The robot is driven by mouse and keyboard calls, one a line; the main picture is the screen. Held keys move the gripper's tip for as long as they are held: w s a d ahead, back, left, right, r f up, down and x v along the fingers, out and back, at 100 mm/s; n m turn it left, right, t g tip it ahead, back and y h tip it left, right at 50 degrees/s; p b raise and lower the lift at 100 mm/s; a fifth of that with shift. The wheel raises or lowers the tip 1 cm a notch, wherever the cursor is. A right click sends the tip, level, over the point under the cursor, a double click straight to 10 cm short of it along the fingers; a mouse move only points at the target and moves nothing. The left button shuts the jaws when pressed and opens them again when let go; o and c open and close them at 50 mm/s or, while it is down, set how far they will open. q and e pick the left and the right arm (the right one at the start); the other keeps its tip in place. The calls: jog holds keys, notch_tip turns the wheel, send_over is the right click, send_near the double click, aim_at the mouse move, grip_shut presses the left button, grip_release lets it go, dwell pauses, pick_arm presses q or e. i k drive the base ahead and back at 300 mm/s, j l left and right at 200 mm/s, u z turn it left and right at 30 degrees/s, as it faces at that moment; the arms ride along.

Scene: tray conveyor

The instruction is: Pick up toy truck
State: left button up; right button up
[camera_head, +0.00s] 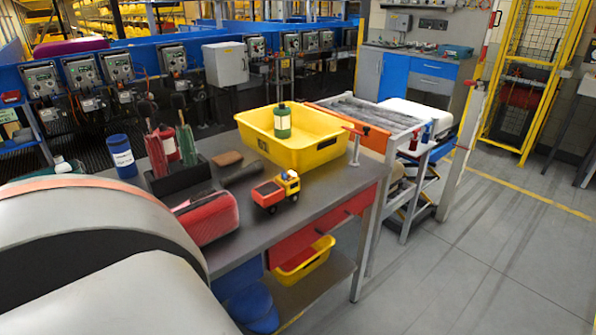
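The toy truck (276,191) has a yellow cab, a red bed with a dark load, and dark wheels. It stands upright near the front edge of the grey workbench (322,190), in front of a yellow tray (300,155). A green and white bottle stands in the tray (282,121). A large pale rounded part, probably of my own arm, fills the lower left and hides part of the bench. Neither gripper is in view, and nothing is touching the truck.
A red case (208,217) lies left of the truck. Brown and dark items (240,173) lie behind it. A dark holder with red tools (180,180) and a blue can (122,156) stand farther left. A roller conveyor (365,112) adjoins the bench. Floor at right is clear.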

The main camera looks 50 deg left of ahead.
aim_at(267, 196)
jog(key=i+u, duration=0.2)
jog(key=i, duration=0.5)
jog(key=i+l+u, duration=0.1)
jog(key=i+u, duration=0.15)
jog(key=i, duration=0.45)
jog(key=i+z, duration=0.1)
jog(key=z, duration=0.3)
jog(key=i+z, duration=0.1)
jog(key=z, duration=0.3)
jog(key=i+j+z, duration=0.1)
jog(key=z, duration=8.3)
jog(key=k+z, duration=0.1)
jog(key=z, duration=0.2)
